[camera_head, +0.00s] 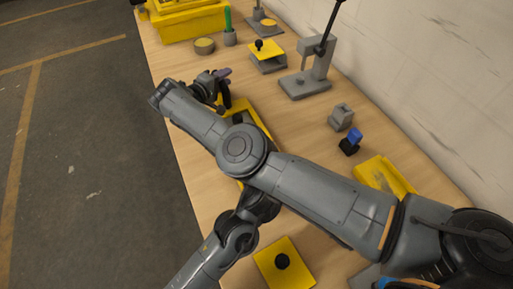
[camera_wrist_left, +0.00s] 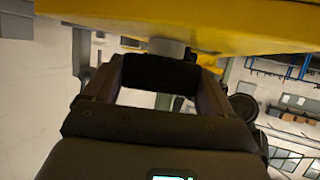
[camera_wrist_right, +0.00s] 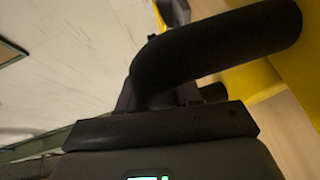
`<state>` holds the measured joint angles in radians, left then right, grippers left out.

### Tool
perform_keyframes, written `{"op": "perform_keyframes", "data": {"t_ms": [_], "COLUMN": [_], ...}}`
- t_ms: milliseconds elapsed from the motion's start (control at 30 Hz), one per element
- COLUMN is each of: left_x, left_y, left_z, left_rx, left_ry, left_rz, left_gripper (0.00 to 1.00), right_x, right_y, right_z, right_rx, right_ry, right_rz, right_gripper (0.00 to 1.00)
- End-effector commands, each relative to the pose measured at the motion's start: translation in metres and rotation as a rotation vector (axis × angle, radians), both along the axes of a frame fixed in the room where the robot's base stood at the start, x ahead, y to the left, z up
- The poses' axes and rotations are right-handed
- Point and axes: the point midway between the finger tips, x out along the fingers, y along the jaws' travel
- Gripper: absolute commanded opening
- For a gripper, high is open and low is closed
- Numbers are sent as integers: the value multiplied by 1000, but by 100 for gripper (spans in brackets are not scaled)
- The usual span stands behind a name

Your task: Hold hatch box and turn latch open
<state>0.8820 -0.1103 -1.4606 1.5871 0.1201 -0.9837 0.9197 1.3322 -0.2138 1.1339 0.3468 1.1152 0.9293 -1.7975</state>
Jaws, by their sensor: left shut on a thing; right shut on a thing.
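The yellow hatch box (camera_head: 257,112) lies on the bench, largely hidden under my right arm in the head view. My right gripper (camera_head: 221,88) is at its far left end. In the right wrist view it is shut on a black curved handle (camera_wrist_right: 215,48) beside the yellow box (camera_wrist_right: 285,65). My left gripper (camera_wrist_left: 160,78) is hidden behind my right arm in the head view. In the left wrist view it is shut on a dark piece (camera_wrist_left: 160,70) at a grey stub (camera_wrist_left: 168,47) against the yellow box (camera_wrist_left: 200,20). Whether this is the latch, I cannot tell.
A yellow plate with a black knob (camera_head: 282,262) lies near the front. A blue-topped part (camera_head: 353,138), a grey block (camera_head: 341,117), a yellow tray (camera_head: 385,178) and a grey lever press (camera_head: 306,82) stand to the right. Several small items stand at the back near a yellow bin (camera_head: 190,24).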

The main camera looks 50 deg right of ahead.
Motion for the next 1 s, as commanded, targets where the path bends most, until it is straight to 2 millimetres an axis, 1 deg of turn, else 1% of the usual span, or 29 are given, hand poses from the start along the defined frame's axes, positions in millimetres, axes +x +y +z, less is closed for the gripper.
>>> {"op": "perform_keyframes", "data": {"t_ms": [200,233,300,533,667,767,1000], "left_x": [0,0,0,0,-4,-10,-32], "left_y": [0,0,0,0,4,11,32], "left_z": [0,0,0,0,2,5,18], "left_rx": [1,1,1,1,1,0,0], "left_ry": [-1,-1,-1,-1,-1,0,0], "left_rz": [2,2,2,2,2,2,1], "left_gripper": [30,90,100,100,100,100,100], "right_x": [0,0,0,0,0,0,0], "right_y": [0,0,0,0,0,0,0], "right_z": [0,0,0,0,0,0,1], "right_rx": [0,0,-1,-1,-1,-1,-1], "right_ry": [0,0,0,0,0,0,0], "right_rz": [0,0,0,0,0,0,0], "right_gripper": [0,0,0,0,0,0,0]}}
